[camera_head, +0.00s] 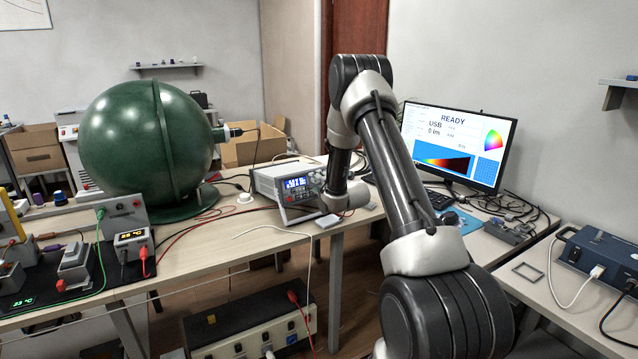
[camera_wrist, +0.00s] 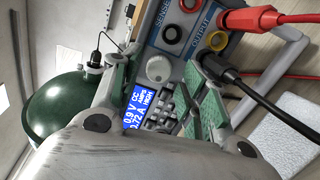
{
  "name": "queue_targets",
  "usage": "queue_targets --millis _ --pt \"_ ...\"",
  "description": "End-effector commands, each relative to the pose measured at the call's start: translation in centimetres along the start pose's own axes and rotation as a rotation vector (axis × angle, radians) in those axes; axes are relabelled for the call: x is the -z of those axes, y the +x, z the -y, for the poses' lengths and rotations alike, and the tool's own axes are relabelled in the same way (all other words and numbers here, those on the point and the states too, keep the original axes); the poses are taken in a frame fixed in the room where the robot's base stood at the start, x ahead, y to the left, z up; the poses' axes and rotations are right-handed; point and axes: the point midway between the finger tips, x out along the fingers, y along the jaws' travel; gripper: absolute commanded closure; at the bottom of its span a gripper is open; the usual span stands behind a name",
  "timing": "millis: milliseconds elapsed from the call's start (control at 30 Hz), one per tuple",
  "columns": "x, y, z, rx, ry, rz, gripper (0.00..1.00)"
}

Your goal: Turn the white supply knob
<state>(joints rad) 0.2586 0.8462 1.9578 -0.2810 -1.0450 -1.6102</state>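The supply (camera_head: 283,187) is a grey box with a lit blue display, standing on the long table. In the wrist view its panel is turned sideways, and the white knob (camera_wrist: 158,68) sits beside the display (camera_wrist: 138,112) and keypad. My gripper (camera_wrist: 165,64) is open, with its green-padded fingers on either side of the knob in the picture. I cannot tell whether either finger touches the knob. In the head view my gripper (camera_head: 328,193) is close in front of the supply's panel, and I cannot make out the knob there.
A red plug (camera_wrist: 250,20) and a black plug (camera_wrist: 222,68) with leads stick out of the panel close to one finger. A large green sphere (camera_head: 130,140) stands left of the supply. A monitor (camera_head: 455,145) stands to the right. Cables lie along the table.

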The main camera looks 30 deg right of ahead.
Motion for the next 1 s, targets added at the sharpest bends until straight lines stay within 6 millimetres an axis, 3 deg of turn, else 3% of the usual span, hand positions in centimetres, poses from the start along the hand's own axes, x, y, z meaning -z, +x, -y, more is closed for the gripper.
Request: queue_targets --millis 367,467,800,1000 --pt "-0.1 -0.6 -0.1 -0.001 0.0 0.001 0.52" --pt "-0.1 -2.0 -0.1 -0.001 0.001 0.001 0.52" --pt "-0.1 -9.3 0.0 0.0 0.0 0.001 0.52" --pt "0.0 -11.6 0.0 -0.001 0.001 0.001 0.52"
